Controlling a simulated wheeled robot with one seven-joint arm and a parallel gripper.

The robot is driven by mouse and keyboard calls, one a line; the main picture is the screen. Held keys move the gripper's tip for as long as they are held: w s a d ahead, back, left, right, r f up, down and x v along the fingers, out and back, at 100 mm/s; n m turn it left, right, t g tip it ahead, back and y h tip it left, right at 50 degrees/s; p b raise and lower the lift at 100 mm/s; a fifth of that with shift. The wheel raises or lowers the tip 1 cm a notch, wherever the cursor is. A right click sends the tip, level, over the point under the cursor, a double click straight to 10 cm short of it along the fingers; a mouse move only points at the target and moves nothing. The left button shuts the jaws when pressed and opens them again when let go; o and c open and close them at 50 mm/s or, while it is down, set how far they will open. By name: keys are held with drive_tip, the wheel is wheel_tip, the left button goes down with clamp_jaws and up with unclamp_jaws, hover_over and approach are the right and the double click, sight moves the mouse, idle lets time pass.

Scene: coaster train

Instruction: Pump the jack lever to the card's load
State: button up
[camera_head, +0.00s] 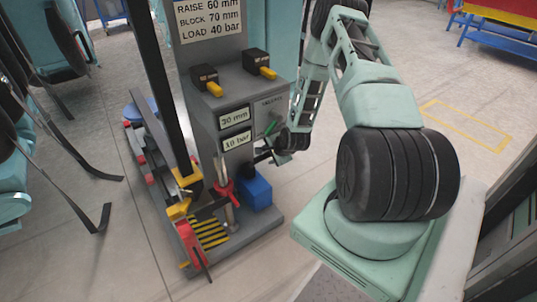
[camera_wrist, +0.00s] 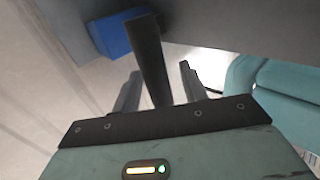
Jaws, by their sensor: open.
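The card (camera_head: 208,18) reads RAISE 60 mm, BLOCK 70 mm, LOAD 40 bar. On the grey jack stand below it, one readout (camera_head: 235,116) appears to show 30 mm and another (camera_head: 237,140) appears to show 10 bar. My gripper (camera_head: 265,155) is beside the stand's right side, low down. In the wrist view my gripper (camera_wrist: 158,75) is open, with a finger on each side of a dark bar (camera_wrist: 149,55), which looks like the jack lever. A gap shows beside the bar; contact cannot be told. The lever is mostly hidden in the head view.
A blue block (camera_head: 257,193) sits on the stand's base and also shows in the wrist view (camera_wrist: 110,35). A red-handled part (camera_head: 225,190) stands in front.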

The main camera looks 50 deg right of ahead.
drive_tip(key=s+a+r+p, duration=0.1)
drive_tip(key=s+a, duration=0.2)
drive_tip(key=s, duration=1)
drive_tip(key=shift+r+p, duration=0.35)
drive_tip(key=shift+p, duration=0.05)
drive_tip(key=shift+a, duration=0.1)
